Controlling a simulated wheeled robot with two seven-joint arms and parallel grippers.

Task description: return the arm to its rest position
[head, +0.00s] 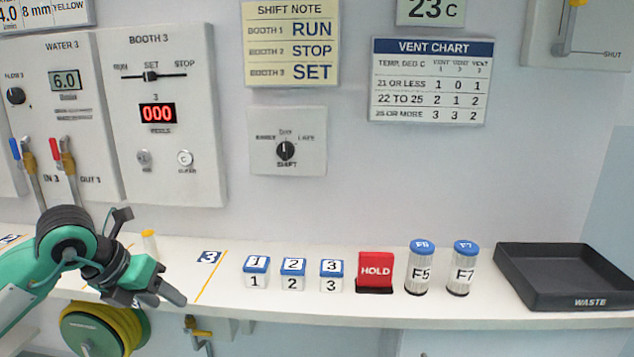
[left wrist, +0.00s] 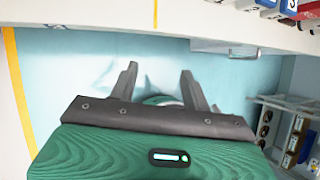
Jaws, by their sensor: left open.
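My left gripper (head: 165,290) is in front of the shelf at the left of the head view, with a green arm coming in from the left. In the left wrist view its two dark fingers (left wrist: 160,85) are apart with nothing between them. Part of the white shelf (head: 225,297) lies just beyond and beside it in the head view. My right gripper is in neither view.
A yellow-green hose reel (head: 103,330) hangs below the shelf near my left gripper. Numbered blue-lidded boxes (head: 293,274), a red HOLD block (head: 375,271), filter cartridges (head: 420,268) and a black waste tray (head: 570,299) stand on the shelf to the right. Booth 3 panel (head: 190,110) is behind.

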